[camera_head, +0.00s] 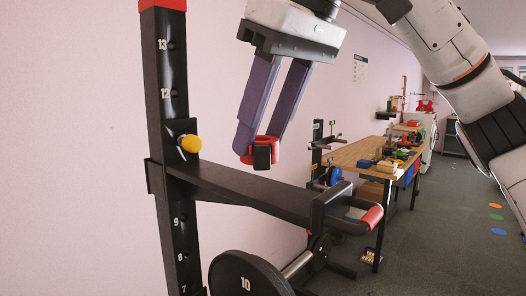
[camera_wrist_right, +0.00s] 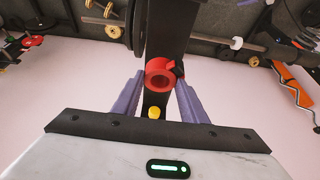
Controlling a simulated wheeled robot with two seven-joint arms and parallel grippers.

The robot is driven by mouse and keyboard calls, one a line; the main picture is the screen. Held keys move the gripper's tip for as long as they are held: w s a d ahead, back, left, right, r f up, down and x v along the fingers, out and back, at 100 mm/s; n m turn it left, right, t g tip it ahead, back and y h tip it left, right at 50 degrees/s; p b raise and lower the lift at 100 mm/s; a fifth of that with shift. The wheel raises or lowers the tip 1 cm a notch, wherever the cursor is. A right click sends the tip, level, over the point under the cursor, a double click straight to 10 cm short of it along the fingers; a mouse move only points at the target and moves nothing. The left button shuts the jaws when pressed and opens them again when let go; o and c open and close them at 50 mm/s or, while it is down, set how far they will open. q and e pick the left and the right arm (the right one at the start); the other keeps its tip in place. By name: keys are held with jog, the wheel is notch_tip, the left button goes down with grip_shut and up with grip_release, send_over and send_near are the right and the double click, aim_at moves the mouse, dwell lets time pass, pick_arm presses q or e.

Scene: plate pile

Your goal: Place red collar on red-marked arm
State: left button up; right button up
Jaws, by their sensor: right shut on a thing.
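The red collar (camera_head: 247,159) is a ring with a black lever, held between the purple fingers of my right gripper (camera_head: 262,143), above the black rack arm. The collar (camera_wrist_right: 149,80) also shows in the wrist view, its opening facing the camera, between the fingertips of the right gripper (camera_wrist_right: 159,90). The black arm (camera_head: 240,190) runs from the upright to a bracket at right, whose short bar has a red end (camera_head: 372,217). The collar is apart from this red end, up and to its left. My left gripper is not in view.
A black numbered upright (camera_head: 172,110) with a red top and yellow knob (camera_head: 190,143) stands at left. A black plate marked 10 (camera_head: 235,270) sits low on a silver bar (camera_head: 297,264). A cluttered wooden table (camera_head: 350,154) stands behind. Floor at right is mostly clear.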

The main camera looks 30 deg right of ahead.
aim_at(264, 186)
notch_tip(264, 186, down, 3)
jog(key=shift+d+f, duration=0.1)
dwell(0.3)
jog(key=shift+f, duration=0.65)
jog(key=o, duration=1.1)
jog(key=shift+f, duration=0.1)
jog(key=shift+r, duration=0.2)
jog(key=v, duration=1.3)
jog(key=shift+w+r, duration=0.2)
jog(key=shift+w, duration=0.1)
